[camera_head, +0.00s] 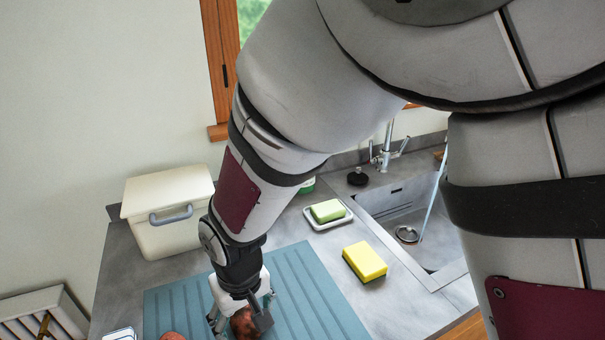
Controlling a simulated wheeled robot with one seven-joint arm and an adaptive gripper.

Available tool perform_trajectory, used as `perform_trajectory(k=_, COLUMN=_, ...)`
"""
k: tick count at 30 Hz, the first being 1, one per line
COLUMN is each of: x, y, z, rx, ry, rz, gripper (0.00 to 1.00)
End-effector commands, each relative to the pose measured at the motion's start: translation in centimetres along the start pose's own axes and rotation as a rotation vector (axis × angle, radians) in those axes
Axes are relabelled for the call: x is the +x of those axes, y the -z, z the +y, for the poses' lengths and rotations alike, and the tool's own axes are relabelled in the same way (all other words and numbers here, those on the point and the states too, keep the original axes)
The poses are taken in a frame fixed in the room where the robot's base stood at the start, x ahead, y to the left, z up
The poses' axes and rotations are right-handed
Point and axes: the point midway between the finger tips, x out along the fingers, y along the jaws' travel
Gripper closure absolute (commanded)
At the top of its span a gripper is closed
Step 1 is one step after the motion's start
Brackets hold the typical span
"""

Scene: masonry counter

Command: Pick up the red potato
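A dark red, mottled potato (243,326) is at the bottom edge of the view, over the blue ribbed mat (310,290). My gripper (239,319) points down at it, with its fingers spread apart on either side. The right fingertip overlaps the potato's right side in the picture, and a gap shows between the left finger and the potato. Contact cannot be made out. A second reddish rounded thing (172,336) is cut off by the bottom edge, left of the gripper.
A cream lidded bin (165,235) stands at the back left. A green sponge on a white dish (327,212) and a yellow sponge (365,261) lie right of the mat. A sink (410,215) with a faucet (385,150) is further right. The mat's right part is clear.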

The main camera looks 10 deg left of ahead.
Motion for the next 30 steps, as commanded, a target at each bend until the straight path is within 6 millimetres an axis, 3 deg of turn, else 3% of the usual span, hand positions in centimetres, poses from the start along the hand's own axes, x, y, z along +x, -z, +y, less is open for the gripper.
perform_trajectory(k=3, x=1.15, y=0.00, z=0.05, rx=0.000, ry=0.000, rz=-0.001, gripper=0.30)
perform_trajectory(k=11, x=1.38, y=0.05, z=0.05, rx=0.000, ry=0.000, rz=0.001, gripper=0.30)
perform_trajectory(k=19, x=1.37, y=0.05, z=0.06, rx=0.001, ry=0.000, rz=0.001, gripper=0.85)
perform_trajectory(k=30, x=1.04, y=0.14, z=0.07, rx=0.001, ry=0.000, rz=0.003, gripper=0.85)
